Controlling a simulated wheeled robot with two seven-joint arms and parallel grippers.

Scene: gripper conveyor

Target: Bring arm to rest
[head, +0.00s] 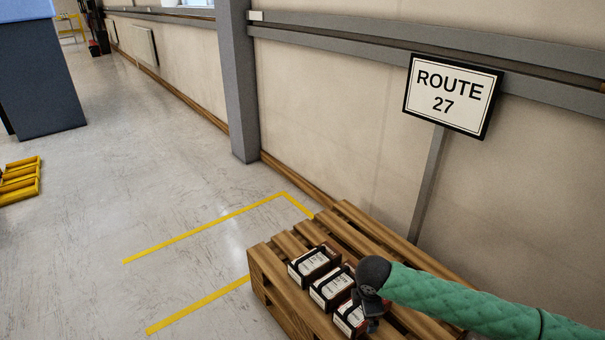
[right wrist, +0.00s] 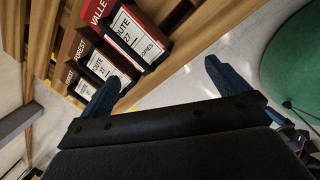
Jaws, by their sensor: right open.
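My right arm, in a green sleeve, reaches in from the right in the head view. Its gripper (head: 370,305) is over the wooden pallet (head: 262,277), close to the nearest of three labelled boxes. In the right wrist view the gripper (right wrist: 160,87) is open, with nothing between its two blue fingers. The boxes stand in a row: a far box (head: 312,261), a middle box (head: 331,287) and a near box (head: 350,318), partly hidden by my gripper. In the right wrist view a red box (right wrist: 130,30) reads "ROUTE 27". My left gripper is out of view.
A "ROUTE 27" sign (head: 452,95) on a post (head: 428,185) stands behind the pallet, against the wall. Yellow floor tape (head: 205,228) marks an area left of the pallet. The floor there is clear. A yellow rack (head: 20,180) is at the far left.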

